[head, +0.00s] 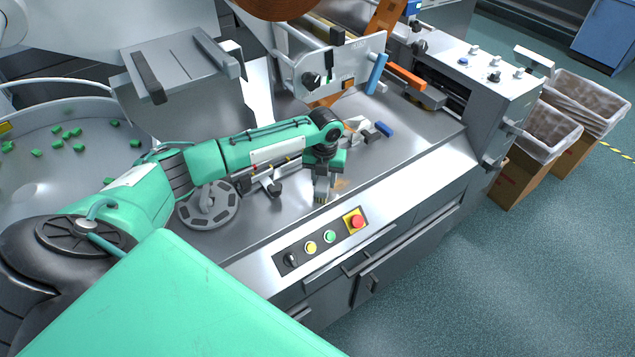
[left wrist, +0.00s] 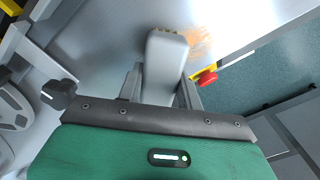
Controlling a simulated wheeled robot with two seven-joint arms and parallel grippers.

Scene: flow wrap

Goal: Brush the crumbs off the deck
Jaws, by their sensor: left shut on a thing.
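My left gripper (head: 323,176) is over the front part of the steel deck (head: 415,140), pointing down. It is shut on a grey brush (head: 321,191), whose short yellowish bristles sit low at the deck; I cannot tell if they touch it. In the left wrist view, the brush's rounded grey body (left wrist: 165,62) is between the fingers (left wrist: 160,85). The crumbs (head: 341,184) are a small orange-brown patch just right of the brush. They also show in the left wrist view (left wrist: 202,42), beside the bristles. My right gripper is out of view.
A control panel with a red stop button (head: 354,221) lies along the front edge, close to the brush. A grey handwheel (head: 208,205) is left of the gripper. A blue-handled item (head: 383,129) lies behind. Lined bins (head: 545,140) stand right of the machine.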

